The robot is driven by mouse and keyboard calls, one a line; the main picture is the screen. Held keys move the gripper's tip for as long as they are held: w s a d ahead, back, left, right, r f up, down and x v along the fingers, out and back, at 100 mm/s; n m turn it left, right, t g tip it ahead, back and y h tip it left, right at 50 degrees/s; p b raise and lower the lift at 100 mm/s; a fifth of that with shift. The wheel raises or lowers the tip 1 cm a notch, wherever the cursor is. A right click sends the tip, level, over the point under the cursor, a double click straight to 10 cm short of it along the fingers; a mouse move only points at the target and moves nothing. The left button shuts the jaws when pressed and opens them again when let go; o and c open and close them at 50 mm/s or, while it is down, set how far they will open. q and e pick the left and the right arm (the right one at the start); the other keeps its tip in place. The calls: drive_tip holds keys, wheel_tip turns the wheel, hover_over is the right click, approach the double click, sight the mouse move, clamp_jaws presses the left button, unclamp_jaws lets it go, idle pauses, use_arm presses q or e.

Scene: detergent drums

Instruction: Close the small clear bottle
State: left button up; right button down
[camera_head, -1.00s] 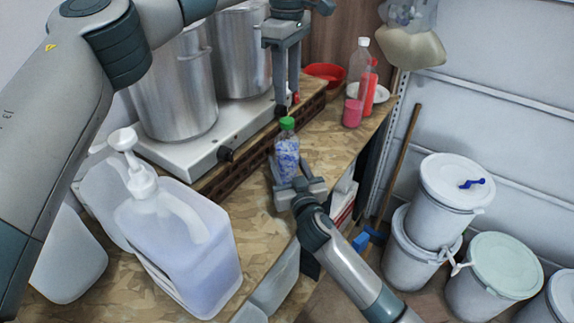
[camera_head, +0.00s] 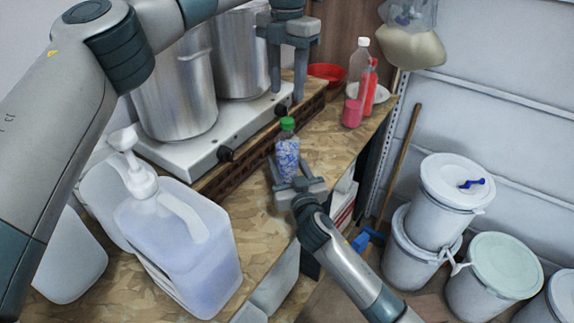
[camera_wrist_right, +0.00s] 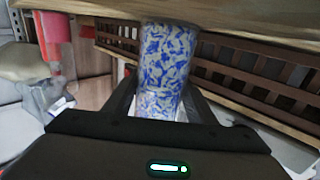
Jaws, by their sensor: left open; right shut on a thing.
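My right gripper (camera_head: 289,176) is shut around the bottle's lower part from the front. In the right wrist view the bottle (camera_wrist_right: 165,70) is between the fingers and its top is out of frame. My left gripper (camera_head: 287,96) points down, open and empty, just above the green cap.
A stove (camera_head: 185,150) with two steel pots (camera_head: 178,95) stands left of the bottle. A large pump jug (camera_head: 190,250) is at front left. A pink cup (camera_head: 352,113), red bottle (camera_head: 370,88) and red bowl (camera_head: 327,72) stand behind right. White drums (camera_head: 440,205) stand on the floor.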

sight(287, 120)
use_arm(q)
drive_tip(key=shift+n, duration=0.4)
drive_tip(key=shift+f, duration=4)
clamp_jaws()
drive_tip(key=shift+m, duration=0.8)
drive_tip(key=shift+o, duration=0.2)
unclamp_jaws()
